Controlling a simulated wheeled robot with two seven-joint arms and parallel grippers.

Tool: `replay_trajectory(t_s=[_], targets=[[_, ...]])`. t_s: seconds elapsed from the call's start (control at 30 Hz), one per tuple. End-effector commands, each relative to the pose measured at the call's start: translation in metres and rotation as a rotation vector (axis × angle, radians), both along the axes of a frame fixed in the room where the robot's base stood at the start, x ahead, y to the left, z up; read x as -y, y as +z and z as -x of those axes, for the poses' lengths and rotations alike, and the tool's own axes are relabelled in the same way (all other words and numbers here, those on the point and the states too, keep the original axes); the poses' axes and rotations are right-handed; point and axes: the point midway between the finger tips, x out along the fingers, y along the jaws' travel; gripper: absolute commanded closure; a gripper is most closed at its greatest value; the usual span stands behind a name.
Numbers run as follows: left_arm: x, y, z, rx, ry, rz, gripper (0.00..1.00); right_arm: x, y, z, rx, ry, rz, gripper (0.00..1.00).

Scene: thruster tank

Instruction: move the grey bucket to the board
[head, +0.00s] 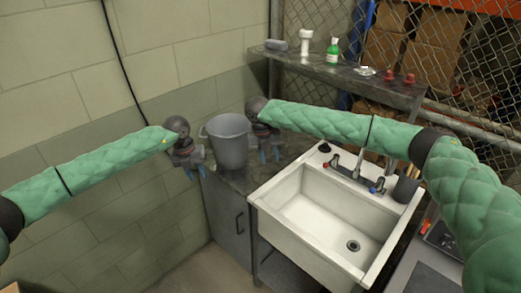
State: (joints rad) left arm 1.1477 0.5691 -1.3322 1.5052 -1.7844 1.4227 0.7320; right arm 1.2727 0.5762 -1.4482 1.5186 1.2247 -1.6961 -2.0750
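The grey bucket (229,150) stands upright on the dark counter left of the sink, close to the corner of the wall. A dark flat panel (432,279), possibly the board, lies on the surface at the lower right.
A white sink (322,222) with a tap is right of the bucket. Behind it, a metal shelf (345,75) holds a green bottle (333,54), a white item (306,42) and red knobs. A dark cup (406,188) stands at the sink's right corner. A wall bounds the left.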

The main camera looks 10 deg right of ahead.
Motion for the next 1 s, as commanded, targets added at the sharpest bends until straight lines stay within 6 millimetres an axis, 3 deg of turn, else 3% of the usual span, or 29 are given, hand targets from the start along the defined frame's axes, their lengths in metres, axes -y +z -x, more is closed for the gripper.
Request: replay_trajectory(t_s=[0.2, 0.4, 0.6, 1.0], targets=[[0.0, 0.0, 0.0, 0.0, 0.0, 0.0, 0.66, -0.009, 0.043, -0.004, 0.002, 0.0, -0.001, 0.66], [0.0, 0.0, 0.0, 0.0, 0.0, 0.0, 0.66, -0.014, 0.067, -0.007, 0.0, 0.001, 0.0, 0.66], [0.0, 0.0, 0.0, 0.0, 0.0, 0.0, 0.66, -0.016, 0.077, -0.008, 0.0, 0.001, 0.0, 0.66], [0.0, 0.0, 0.0, 0.0, 0.0, 0.0, 0.66, -0.016, 0.077, -0.008, 0.0, 0.0, 0.0, 0.66]])
